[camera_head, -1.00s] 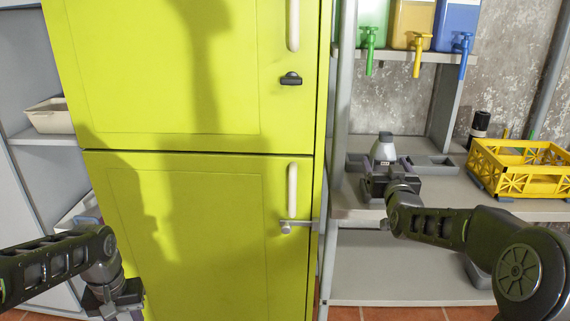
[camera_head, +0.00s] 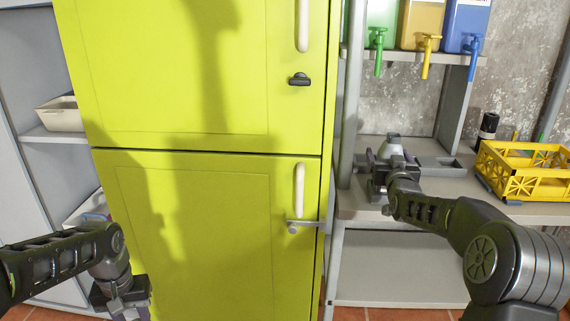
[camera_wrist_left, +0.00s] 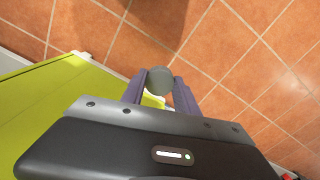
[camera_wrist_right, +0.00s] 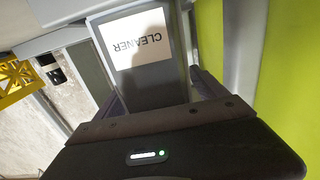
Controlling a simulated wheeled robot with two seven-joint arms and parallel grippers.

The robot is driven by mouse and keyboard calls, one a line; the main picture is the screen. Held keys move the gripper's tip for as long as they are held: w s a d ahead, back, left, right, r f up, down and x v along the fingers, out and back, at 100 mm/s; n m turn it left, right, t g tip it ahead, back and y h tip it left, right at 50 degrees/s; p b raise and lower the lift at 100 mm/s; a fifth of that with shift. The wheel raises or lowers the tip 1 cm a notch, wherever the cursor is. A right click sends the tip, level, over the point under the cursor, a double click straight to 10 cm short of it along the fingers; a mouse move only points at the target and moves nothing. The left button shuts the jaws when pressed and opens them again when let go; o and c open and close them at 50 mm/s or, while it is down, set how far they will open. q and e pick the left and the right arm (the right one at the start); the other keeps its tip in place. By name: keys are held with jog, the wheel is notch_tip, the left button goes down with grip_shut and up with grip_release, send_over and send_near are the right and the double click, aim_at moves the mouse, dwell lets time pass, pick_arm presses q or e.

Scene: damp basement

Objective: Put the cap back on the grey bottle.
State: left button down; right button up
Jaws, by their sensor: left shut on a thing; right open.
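The grey bottle (camera_head: 391,147) stands upright on the bench, with a pale sloping top and a darker grey neck end. In the right wrist view its grey body (camera_wrist_right: 180,85) bears a white "CLEANER" label. My right gripper (camera_head: 380,173) is open at the bottle, with its fingers to either side of the body; contact cannot be told. My left gripper (camera_head: 128,306) is low in front of the green cabinet, far left of the bottle. It is shut on a round dark grey piece, seemingly the cap (camera_wrist_left: 160,80), held above the tiled floor.
A tall yellow-green cabinet (camera_head: 225,220) stands between my grippers. A yellow crate (camera_head: 525,182) and a black container (camera_head: 488,127) are right of the bottle. A shallow grey tray (camera_head: 442,167) lies beside it. Coloured dispensers with taps (camera_head: 428,43) sit on the shelf above.

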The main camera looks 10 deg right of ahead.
jog(key=shift+c, duration=0.3)
grip_shut()
dwell(1.0)
jog(key=shift+r, duration=0.1)
pick_arm(q)
jog(key=shift+r+p, duration=0.7)
pick_arm(e)
notch_tip(320, 180, up, 10)
jog(key=shift+f, duration=0.1)
jog(key=c, duration=0.6)
grip_release()
jog(key=shift+c, duration=0.2)
grip_shut()
